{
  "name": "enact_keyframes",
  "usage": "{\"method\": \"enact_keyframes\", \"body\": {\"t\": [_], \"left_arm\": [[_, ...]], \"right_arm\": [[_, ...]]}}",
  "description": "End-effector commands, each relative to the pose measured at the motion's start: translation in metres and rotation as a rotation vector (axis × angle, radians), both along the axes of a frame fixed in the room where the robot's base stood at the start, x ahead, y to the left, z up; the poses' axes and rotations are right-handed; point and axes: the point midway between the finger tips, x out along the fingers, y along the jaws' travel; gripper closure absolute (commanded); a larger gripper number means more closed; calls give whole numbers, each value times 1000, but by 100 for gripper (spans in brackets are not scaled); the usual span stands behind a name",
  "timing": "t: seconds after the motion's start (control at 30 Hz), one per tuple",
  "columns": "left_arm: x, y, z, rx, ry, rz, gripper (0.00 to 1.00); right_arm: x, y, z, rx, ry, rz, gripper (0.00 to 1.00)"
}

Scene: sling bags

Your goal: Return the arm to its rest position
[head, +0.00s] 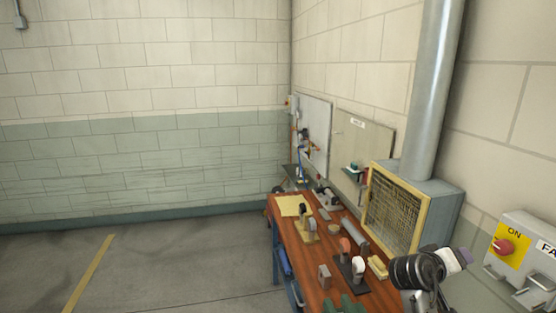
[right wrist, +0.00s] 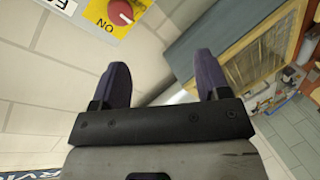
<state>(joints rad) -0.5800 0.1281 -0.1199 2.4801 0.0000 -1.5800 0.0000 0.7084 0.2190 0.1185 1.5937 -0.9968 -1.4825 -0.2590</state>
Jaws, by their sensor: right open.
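My right gripper (right wrist: 162,82) is open and empty in the right wrist view. Its two dark purple fingers are wide apart with nothing between them. In the head view my right wrist and gripper (head: 459,258) are at the lower right, raised in front of the right end of the workbench (head: 291,239). The fingertips are small there and point toward the right wall. My left gripper is not in either view.
The wooden workbench holds several small tools and blocks, and a yellow sheet (head: 292,206). A switch box with a red knob (head: 503,246) is on the right wall. Floor at left is clear.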

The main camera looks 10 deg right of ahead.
Motion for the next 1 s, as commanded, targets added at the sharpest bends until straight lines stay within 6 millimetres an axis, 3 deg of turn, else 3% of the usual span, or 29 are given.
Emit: {"method": "enact_keyframes", "body": {"t": [0.2,0.27,0.37,0.57,0.7,0.83,1.0], "left_arm": [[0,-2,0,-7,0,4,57],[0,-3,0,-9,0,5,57],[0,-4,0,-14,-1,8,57],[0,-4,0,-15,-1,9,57],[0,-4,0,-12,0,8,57],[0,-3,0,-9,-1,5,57],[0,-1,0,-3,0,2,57]], "right_arm": [[5,61,35,244,-342,244,31],[2,83,36,309,-395,322,31],[-9,124,20,422,-436,462,31],[-59,206,-45,630,-364,707,31],[-112,252,-101,758,-252,818,31],[-167,277,-153,853,-136,838,31],[-237,292,-220,951,34,778,31]]}}
